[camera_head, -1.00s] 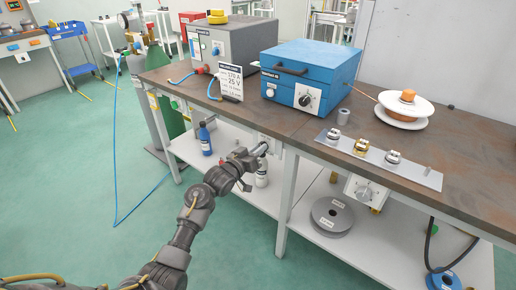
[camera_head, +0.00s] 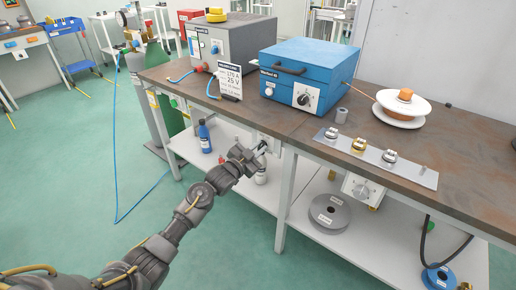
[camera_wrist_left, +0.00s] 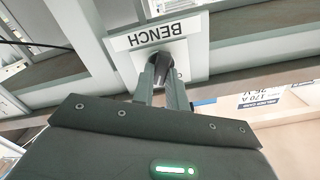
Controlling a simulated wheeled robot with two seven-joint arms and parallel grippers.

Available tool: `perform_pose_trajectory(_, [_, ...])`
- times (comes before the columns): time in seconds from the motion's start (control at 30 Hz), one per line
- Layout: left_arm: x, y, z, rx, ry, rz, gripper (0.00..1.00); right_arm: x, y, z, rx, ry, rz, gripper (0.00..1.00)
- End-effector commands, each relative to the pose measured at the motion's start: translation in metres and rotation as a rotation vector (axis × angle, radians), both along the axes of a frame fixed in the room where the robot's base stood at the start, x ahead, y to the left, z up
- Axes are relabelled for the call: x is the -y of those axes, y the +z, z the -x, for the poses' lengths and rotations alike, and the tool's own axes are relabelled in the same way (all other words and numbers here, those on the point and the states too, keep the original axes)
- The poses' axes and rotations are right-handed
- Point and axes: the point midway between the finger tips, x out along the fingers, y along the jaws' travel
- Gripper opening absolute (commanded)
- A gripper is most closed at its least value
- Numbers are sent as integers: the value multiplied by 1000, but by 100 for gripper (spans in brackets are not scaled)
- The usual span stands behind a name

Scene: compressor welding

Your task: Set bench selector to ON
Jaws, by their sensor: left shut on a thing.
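The bench selector is a dark knob (camera_wrist_left: 160,72) on a pale plate with an upside-down "BENCH" label (camera_wrist_left: 158,32) in the left wrist view. My left gripper (camera_wrist_left: 160,88) has one finger on each side of the knob and is shut on it. In the head view my left gripper (camera_head: 257,152) is at the front of the workbench, just below the top's edge, and mostly hides the selector. The selector's ON and OFF marks cannot be read. My right gripper is not in view.
The workbench top (camera_head: 455,155) carries a blue box unit (camera_head: 308,72), a grey machine (camera_head: 233,42), a sign card (camera_head: 230,80), a wire spool (camera_head: 402,107) and a metal strip with fittings (camera_head: 410,170). Bottles stand on the shelf below.

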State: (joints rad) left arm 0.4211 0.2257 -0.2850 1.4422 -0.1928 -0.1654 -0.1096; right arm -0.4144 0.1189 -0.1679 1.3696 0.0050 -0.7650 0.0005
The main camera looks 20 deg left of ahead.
Motion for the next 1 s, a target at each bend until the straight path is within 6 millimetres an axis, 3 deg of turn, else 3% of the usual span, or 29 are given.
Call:
perform_pose_trajectory(0.67, [-1,0,0,23,2,-57,0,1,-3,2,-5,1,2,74])
perform_pose_trajectory(0.7, [-1,0,0,23,2,-57,17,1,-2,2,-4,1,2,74])
perform_pose_trajectory(0.83, [0,0,0,22,2,-56,34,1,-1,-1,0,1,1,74])
perform_pose_trajectory(1.0, [0,0,0,23,1,-56,36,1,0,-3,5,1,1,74])
